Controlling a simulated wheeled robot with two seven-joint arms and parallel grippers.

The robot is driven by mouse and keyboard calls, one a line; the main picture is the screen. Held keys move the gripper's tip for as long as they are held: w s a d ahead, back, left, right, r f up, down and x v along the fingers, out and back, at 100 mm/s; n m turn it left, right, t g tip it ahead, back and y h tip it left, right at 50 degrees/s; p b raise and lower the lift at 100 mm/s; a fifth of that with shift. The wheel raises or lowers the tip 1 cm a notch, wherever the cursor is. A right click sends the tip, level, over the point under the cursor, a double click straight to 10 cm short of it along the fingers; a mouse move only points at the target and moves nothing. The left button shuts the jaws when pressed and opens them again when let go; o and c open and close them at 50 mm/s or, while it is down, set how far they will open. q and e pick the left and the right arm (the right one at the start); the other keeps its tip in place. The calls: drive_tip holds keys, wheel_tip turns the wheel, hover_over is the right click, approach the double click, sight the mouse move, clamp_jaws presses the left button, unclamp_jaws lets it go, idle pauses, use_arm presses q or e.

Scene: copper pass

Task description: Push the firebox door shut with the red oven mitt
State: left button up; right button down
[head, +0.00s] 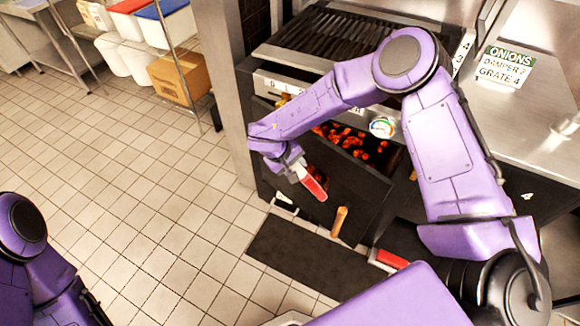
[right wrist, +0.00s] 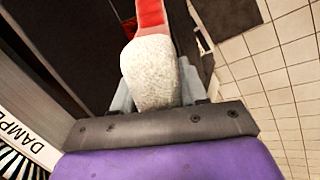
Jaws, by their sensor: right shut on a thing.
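My right gripper (head: 288,158) is shut on the oven mitt (head: 314,184), holding it by its white cuff with the red part pointing down and right. In the right wrist view the grey fingers (right wrist: 155,92) are on either side of the mitt's white cuff (right wrist: 150,65), and the red part runs off the top edge. The dark firebox door (head: 352,196) appears open, tilted outward below the glowing coals, with a wooden handle (head: 340,222) at its outer edge. The mitt hangs over or in front of the door; contact is unclear. My left gripper is out of view.
Coals (head: 362,146) glow in the firebox under the grill grate (head: 345,42). A dark mat (head: 300,258) lies on the tiled floor. Another red-and-white item (head: 388,259) is near my base. A steel counter (head: 520,130) stands right; open floor lies left.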

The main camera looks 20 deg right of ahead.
drive_tip(key=shift+w+d+r+p, duration=0.1)
drive_tip(key=shift+d+p, duration=0.2)
drive_tip(key=shift+d, duration=0.5)
drive_tip(key=shift+w, duration=0.1)
drive_tip(key=shift+w+d+p, duration=0.35)
drive_tip(key=shift+d+p, duration=0.1)
drive_tip(key=shift+d, duration=0.2)
drive_tip(key=shift+w+d+p, duration=0.25)
drive_tip(key=shift+w+d, duration=0.1)
drive_tip(key=shift+d, duration=0.35)
drive_tip(key=shift+w+d+p, duration=0.25)
drive_tip(key=shift+w+d, duration=0.1)
drive_tip(key=shift+d, duration=0.35)
drive_tip(key=shift+s+a, duration=0.2)
drive_tip(key=shift+a, duration=0.05)
drive_tip(key=s+a+p, duration=0.1)
drive_tip(key=a, duration=0.1)
drive_tip(key=s+a+p, duration=0.1)
drive_tip(key=s+a, duration=0.1)
drive_tip(key=shift+s+a+p, duration=0.2)
drive_tip(key=shift+a+p, duration=0.2)
drive_tip(key=shift+s+a, duration=0.2)
drive_tip(key=shift+a, duration=0.05)
